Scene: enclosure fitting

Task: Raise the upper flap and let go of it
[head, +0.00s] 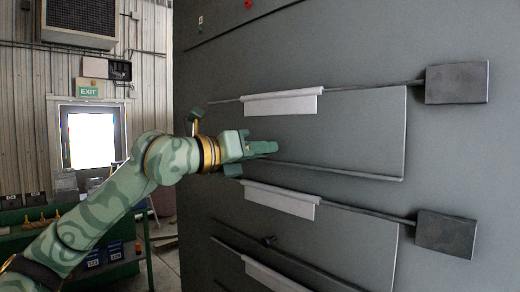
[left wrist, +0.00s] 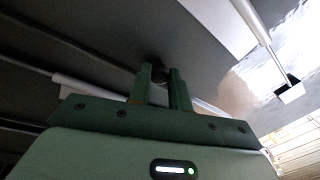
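The upper flap (head: 355,130) is a grey panel on the tall grey enclosure, with a white strip (head: 285,104) along its top edge. It looks down, nearly flush with the wall; a small gap cannot be ruled out. My left gripper (head: 268,148) is at the left part of this flap, its fingertips against its face. In the left wrist view, a dark round knob (left wrist: 160,74) sits between the two fingers (left wrist: 161,88), with no clear gap on either side. The fingers hide the knob in the head view. My right gripper is in neither view.
A rod ending in a dark plate (head: 456,83) sticks out at the upper flap's top right. Below is a lower flap (head: 345,240) with its own knob (head: 268,240) and plate (head: 446,234). A green bench (head: 110,270) with bins stands at the left.

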